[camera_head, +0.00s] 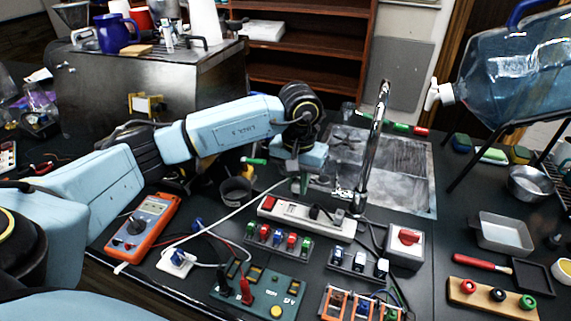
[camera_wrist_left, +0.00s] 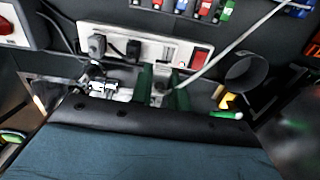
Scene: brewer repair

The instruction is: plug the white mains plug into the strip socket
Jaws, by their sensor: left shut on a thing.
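The white strip socket (camera_head: 290,210) lies on the dark bench, with a red switch at its left end and black plugs in its right part. It also shows in the left wrist view (camera_wrist_left: 118,34), where the part between the plugs and the switch has no plug in it. My left gripper (camera_head: 298,184) is just behind the strip in the head view, fingers pointing down. In the left wrist view its green fingers (camera_wrist_left: 162,92) are shut on the white mains plug, which they mostly hide. A white cable (camera_head: 235,213) runs from there to the front left. My right gripper is not in view.
A chrome tap (camera_head: 374,135) and sink (camera_head: 405,170) stand right of the gripper. A dark cup (camera_head: 237,191) is left of it. Colored terminal blocks (camera_head: 279,241) and a red-switch box (camera_head: 405,246) lie close to the strip. An orange multimeter (camera_head: 142,228) lies at the left.

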